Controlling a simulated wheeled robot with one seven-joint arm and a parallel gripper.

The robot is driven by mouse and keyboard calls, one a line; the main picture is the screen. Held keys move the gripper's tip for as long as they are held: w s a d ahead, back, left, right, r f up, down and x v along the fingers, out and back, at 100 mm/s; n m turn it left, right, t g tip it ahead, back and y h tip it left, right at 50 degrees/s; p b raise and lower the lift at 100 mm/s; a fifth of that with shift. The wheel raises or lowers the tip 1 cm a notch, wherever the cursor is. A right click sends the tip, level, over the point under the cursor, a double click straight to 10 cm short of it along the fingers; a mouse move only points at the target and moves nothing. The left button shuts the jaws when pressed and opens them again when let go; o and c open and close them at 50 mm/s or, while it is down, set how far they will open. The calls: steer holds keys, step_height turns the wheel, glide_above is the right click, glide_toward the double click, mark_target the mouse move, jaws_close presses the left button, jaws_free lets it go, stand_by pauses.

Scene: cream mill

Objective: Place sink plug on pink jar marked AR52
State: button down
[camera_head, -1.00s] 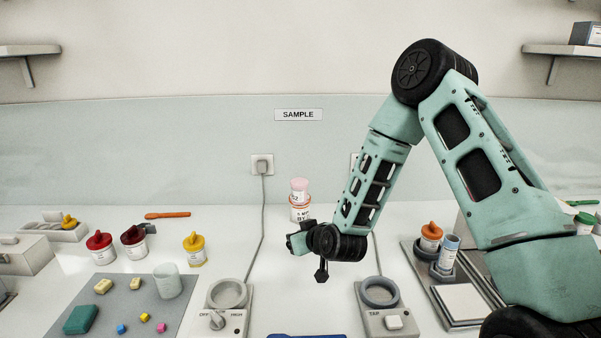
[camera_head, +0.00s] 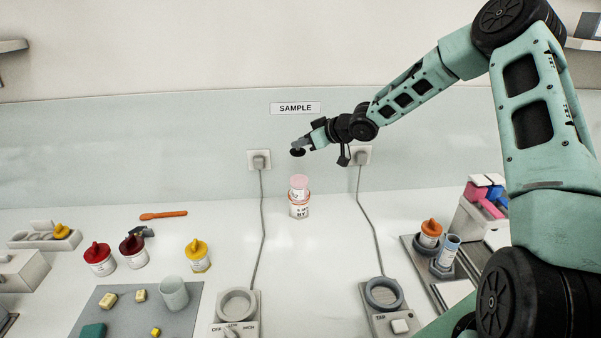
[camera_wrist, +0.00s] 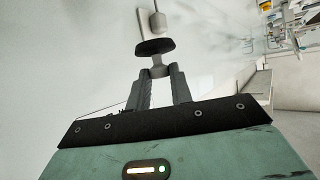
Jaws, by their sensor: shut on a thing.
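My gripper (camera_head: 305,143) is shut on the sink plug (camera_head: 297,152), a small black disc, and holds it in the air in front of the back wall. In the wrist view the plug (camera_wrist: 155,46) is a black disc on a grey stem, with the stem between the fingertips (camera_wrist: 160,73). The pink jar (camera_head: 299,183) stands upright on top of a white jar with an orange rim (camera_head: 299,209), at the back middle of the counter. The plug is above the pink jar in the picture, apart from it. The pink jar's marking is too small to read.
Wall sockets (camera_head: 259,160) with grey cables flank the jar stack. Red-lidded (camera_head: 99,260) and yellow-lidded jars (camera_head: 198,256) stand at left, near a grey mat (camera_head: 190,320). Ring-topped devices (camera_head: 384,293) stand in front. The counter around the stack is clear.

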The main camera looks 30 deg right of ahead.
step_height(320, 180, down, 8)
steer(key=shift+f+p, duration=0.25)
steer(key=shift+p, duration=0.3)
steer(key=shift+f, duration=0.2)
steer(key=c, duration=1.2)
jaws_free()
steer(key=shift+c, duration=0.2)
steer(key=shift+r, duration=0.15)
